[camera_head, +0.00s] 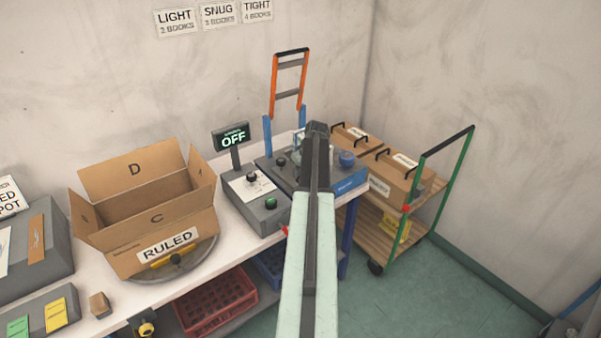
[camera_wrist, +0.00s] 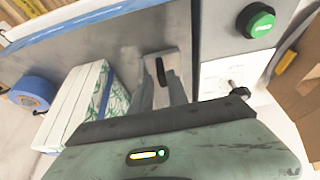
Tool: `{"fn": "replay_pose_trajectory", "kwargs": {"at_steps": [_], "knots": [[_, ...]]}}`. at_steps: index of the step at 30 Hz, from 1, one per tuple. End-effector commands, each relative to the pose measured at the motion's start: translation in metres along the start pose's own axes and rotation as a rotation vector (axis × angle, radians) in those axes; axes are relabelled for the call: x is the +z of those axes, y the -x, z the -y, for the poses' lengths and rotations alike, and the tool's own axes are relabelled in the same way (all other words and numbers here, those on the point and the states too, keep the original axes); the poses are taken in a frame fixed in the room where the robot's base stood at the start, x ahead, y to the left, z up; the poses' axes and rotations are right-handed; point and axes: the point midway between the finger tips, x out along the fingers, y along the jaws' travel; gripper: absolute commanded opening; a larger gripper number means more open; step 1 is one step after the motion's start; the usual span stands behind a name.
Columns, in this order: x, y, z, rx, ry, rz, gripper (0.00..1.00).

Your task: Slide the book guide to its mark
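My gripper (camera_wrist: 161,88) reaches down over the grey press bed. In the wrist view its two grey fingers stand apart, with a gap between them. A pale plate with a dark upright grip, which looks like the book guide (camera_wrist: 161,66), is at the fingertips; I cannot tell if they touch it. A stack of white books with green patterns (camera_wrist: 85,100) stands left of the fingers. In the head view my gripper (camera_head: 318,128) and arm cover most of the bed and the guide. I cannot make out the guide's mark.
A blue knob (camera_wrist: 32,92) lies left of the books. A control box with a green button (camera_head: 271,202) and an OFF display (camera_head: 231,137) stand beside the bed. An open RULED carton (camera_head: 170,243) is on the left. A cart with boxes (camera_head: 440,187) stands right.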

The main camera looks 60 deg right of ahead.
Motion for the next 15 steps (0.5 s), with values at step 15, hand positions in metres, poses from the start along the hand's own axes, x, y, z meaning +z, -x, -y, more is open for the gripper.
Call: {"fn": "replay_pose_trajectory", "kwargs": {"at_steps": [15], "knots": [[-0.002,0.078,0.000,0.000,0.000,0.000,0.20]]}}
